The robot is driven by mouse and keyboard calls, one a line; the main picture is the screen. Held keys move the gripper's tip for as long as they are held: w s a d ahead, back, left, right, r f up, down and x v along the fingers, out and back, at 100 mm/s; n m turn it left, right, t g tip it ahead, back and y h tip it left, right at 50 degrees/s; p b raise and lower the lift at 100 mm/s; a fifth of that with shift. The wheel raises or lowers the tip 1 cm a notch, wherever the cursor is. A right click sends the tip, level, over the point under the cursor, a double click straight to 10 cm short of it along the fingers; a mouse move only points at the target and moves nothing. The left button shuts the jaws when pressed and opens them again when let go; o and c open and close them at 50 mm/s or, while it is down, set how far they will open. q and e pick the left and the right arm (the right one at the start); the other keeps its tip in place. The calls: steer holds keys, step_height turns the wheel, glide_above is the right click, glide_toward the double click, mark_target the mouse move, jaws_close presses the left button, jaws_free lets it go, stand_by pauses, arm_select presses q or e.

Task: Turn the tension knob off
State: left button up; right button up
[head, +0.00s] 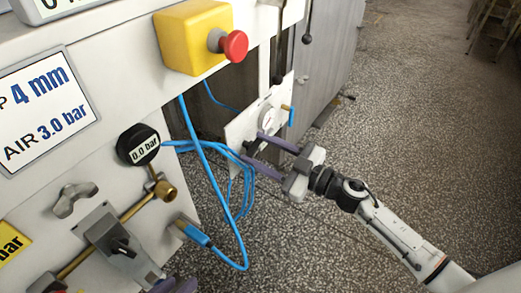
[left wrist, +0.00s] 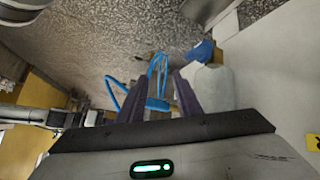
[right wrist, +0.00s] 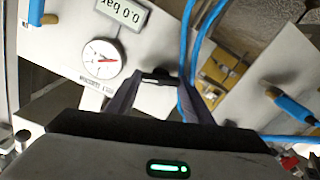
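A small black knob (right wrist: 155,76) sits on a pale plate with a round gauge, between my right gripper's fingertips (right wrist: 162,78) in the right wrist view. I take it for the tension knob, but cannot read its label. In the head view, my right gripper (head: 250,146) is open at this plate (head: 240,130), fingers either side of the knob. I cannot tell if they touch it. My left gripper (head: 175,284) shows only its fingertips at the bottom edge of the head view. In the left wrist view (left wrist: 158,82) it is open, with a blue hose beyond.
Blue hoses (head: 205,165) hang beside the right gripper. A yellow box with a red button (head: 234,46) is above. A black gauge (head: 140,146) reads 0.0 bar.

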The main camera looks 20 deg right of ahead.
steer(key=shift+n, duration=0.6)
steer(key=shift+n+p, duration=0.45)
steer(key=shift+n, duration=0.75)
steer(key=n, duration=0.5)
steer(key=shift+s+f, duration=0.1)
arm_select(q)
steer(key=shift+b, duration=0.4)
arm_select(e)
steer(key=n, duration=0.5)
steer(key=shift+f, duration=0.1)
steer(key=shift+n, duration=0.3)
